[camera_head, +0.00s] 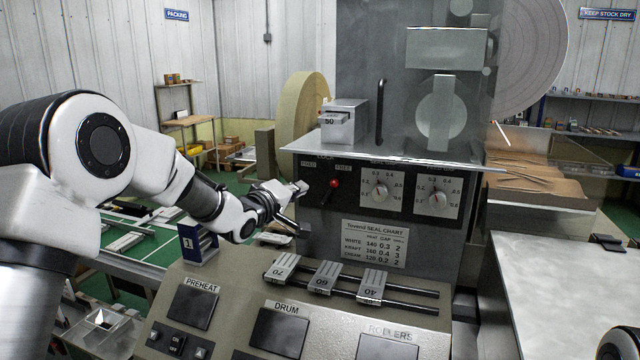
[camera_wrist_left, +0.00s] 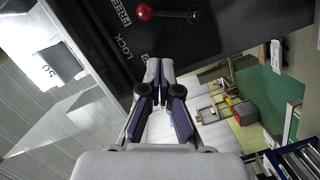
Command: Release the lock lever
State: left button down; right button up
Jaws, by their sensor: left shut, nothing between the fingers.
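The lock lever (camera_head: 334,184) has a red knob and a short dark arm on the black front panel of the grey machine. In the head view its knob is up and to the right of its foot. In the left wrist view the red knob (camera_wrist_left: 144,12) is at the top, with its arm running right. My left gripper (camera_head: 301,188) is just left of the lever in the head view, apart from the knob. Its fingertips (camera_wrist_left: 160,64) are shut together and empty, beside the LOCK lettering. My right gripper is not in view.
Two dials (camera_head: 381,193) are right of the lever. Below are a seal chart (camera_head: 375,243), sliding tabs (camera_head: 325,277) on rods and a sloped panel with large buttons (camera_head: 280,331). A metal shelf edge (camera_head: 400,156) juts out above the lever. A grey table (camera_head: 560,285) is at the right.

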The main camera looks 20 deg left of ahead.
aim_at(330, 190)
pick_arm(q)
jog(key=w+d, duration=0.1)
jog(key=w+d+f+p, duration=0.1)
jog(key=w+d, duration=0.1)
jog(key=w+d+f, duration=0.1)
jog(key=w, duration=0.1)
jog(key=shift+d+f+p, duration=0.2)
jog(key=shift+d+p, duration=0.15)
jog(key=shift+d, duration=0.05)
jog(key=shift+d+r, duration=0.1)
jog(key=shift+d, duration=0.05)
jog(key=shift+r, duration=0.1)
